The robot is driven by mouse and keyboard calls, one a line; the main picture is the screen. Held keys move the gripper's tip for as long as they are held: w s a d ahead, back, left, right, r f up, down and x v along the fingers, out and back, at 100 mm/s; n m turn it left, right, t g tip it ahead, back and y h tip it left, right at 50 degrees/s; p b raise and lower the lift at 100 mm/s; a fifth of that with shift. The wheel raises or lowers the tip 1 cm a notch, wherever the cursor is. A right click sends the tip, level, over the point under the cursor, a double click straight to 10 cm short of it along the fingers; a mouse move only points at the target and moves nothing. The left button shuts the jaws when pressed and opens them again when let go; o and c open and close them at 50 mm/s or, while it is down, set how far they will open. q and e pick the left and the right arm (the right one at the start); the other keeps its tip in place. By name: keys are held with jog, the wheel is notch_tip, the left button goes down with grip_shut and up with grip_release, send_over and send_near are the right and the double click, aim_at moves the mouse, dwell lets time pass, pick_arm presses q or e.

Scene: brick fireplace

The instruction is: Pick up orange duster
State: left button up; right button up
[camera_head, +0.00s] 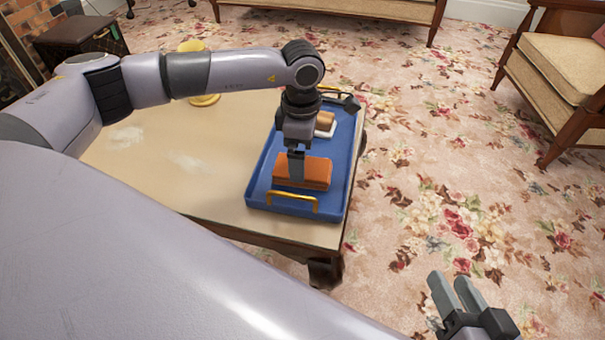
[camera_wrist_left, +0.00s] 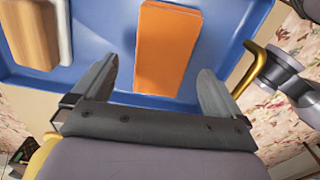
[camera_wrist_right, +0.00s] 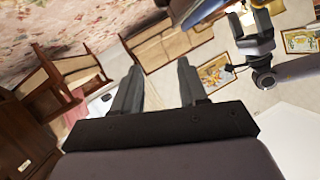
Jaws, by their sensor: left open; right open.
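The orange duster (camera_head: 315,173) is a block-shaped thing lying in a blue tray (camera_head: 257,188) on the low table. It also shows in the left wrist view (camera_wrist_left: 167,48), between and beyond the two fingers. My left gripper (camera_head: 296,168) is open and points down over the duster, with a finger in front of part of it. In the left wrist view the left gripper (camera_wrist_left: 157,85) has a finger on each side of the duster's near end. My right gripper (camera_head: 455,290) is open and empty, out over the carpet to the right.
A wooden block with a pale part (camera_head: 325,122) lies in the tray behind the duster. The tray has gold handles (camera_head: 292,200). Pale smudges (camera_head: 125,137) mark the table (camera_head: 215,135). A yellow cup-like object (camera_head: 203,99) stands at its back. An armchair (camera_head: 555,75) is at right.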

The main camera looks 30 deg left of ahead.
pick_arm(q)
jog(key=f, duration=0.2)
jog(key=f+b, duration=0.1)
jog(key=f, duration=0.1)
jog(key=shift+s+d+f+b, duration=0.1)
jog(key=shift+d+f+b, duration=0.1)
jog(key=shift+f+b, duration=0.1)
jog(key=shift+r, duration=0.1)
pick_arm(e)
jog(key=shift+s+d+f+n+t, duration=0.1)
jog(key=shift+d+n+t, duration=0.25)
jog(key=shift+d, duration=0.25)
pick_arm(q)
jog(key=c, duration=1)
notch_tip(320, 180, up, 8)
jog(key=p, duration=0.2)
jog(key=shift+f+p, duration=0.25)
jog(key=shift+p, duration=0.15)
notch_tip(320, 180, up, 13)
jog(key=p, duration=0.3)
jog(key=shift+f, duration=0.2)
pick_arm(e)
jog(key=shift+s+d+r+g+h, duration=0.15)
jog(key=shift+d+r+g+h, duration=0.1)
jog(key=shift+d+h, duration=0.2)
jog(key=shift+s+d+r+g+h, duration=0.1)
jog(key=shift+d+r+g+h, duration=0.1)
jog(key=shift+d+h, duration=0.25)
jog(key=shift+a, duration=0.1)
